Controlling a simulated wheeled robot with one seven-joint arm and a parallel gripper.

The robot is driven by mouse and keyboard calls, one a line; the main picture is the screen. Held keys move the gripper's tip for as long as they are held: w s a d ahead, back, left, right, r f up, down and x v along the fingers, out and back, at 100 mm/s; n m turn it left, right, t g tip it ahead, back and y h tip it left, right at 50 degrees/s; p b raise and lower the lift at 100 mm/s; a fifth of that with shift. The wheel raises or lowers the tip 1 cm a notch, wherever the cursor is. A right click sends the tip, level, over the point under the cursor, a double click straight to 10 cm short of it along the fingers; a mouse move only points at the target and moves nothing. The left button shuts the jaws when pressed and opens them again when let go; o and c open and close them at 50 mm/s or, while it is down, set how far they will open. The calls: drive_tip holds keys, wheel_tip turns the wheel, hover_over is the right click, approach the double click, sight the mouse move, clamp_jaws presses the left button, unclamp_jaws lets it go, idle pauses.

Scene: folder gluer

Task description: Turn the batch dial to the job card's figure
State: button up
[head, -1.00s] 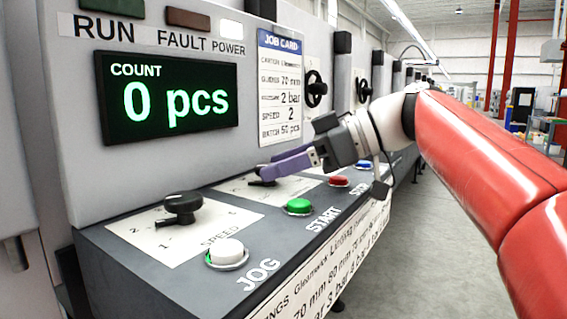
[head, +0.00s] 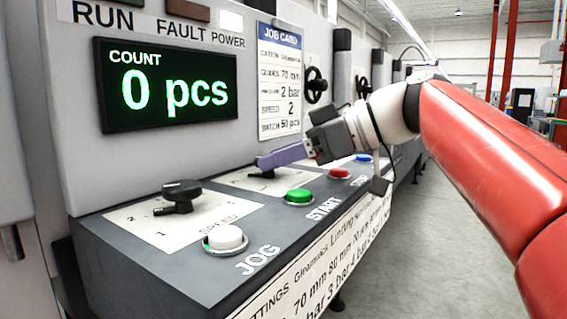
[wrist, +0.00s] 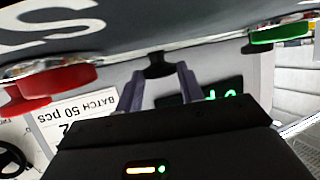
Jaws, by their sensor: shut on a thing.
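The black batch dial (head: 262,174) sits on a white scale plate (head: 240,180) on the sloping console, behind the green START button. My gripper (head: 262,162) reaches it from the right, with its purple fingers closed on the knob. In the wrist view the dark knob (wrist: 158,65) shows between the fingertips (wrist: 160,75). The fingers hide the dial's pointer and scale marks. The job card (head: 279,85) on the upright panel reads batch 50 pcs; part of it shows upside down in the wrist view (wrist: 85,122). The count display (head: 168,85) reads 0 pcs.
The black speed dial (head: 182,192) and white JOG button (head: 225,238) are at the console's near left. The green START (head: 299,196) and red button (head: 339,173) lie close in front of my gripper. A handwheel (head: 316,85) stands behind. The aisle at right is open.

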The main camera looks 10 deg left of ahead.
drive_tip(key=m+t+b, duration=0.2)
drive_tip(key=t, duration=0.1)
drive_tip(key=shift+s+f+m, duration=0.15)
drive_tip(key=shift+s+m, duration=0.15)
drive_tip(key=shift+s, duration=0.05)
drive_tip(key=shift+s+a+m+t+h+b, duration=0.15)
drive_tip(key=shift+m+t+h+b, duration=0.6)
drive_tip(key=shift+m+t, duration=0.4)
drive_tip(key=shift+t, duration=0.25)
drive_tip(key=o, duration=0.9)
drive_tip(key=shift+o, duration=0.2)
drive_tip(key=v, duration=0.8)
drive_tip(key=shift+a, duration=0.1)
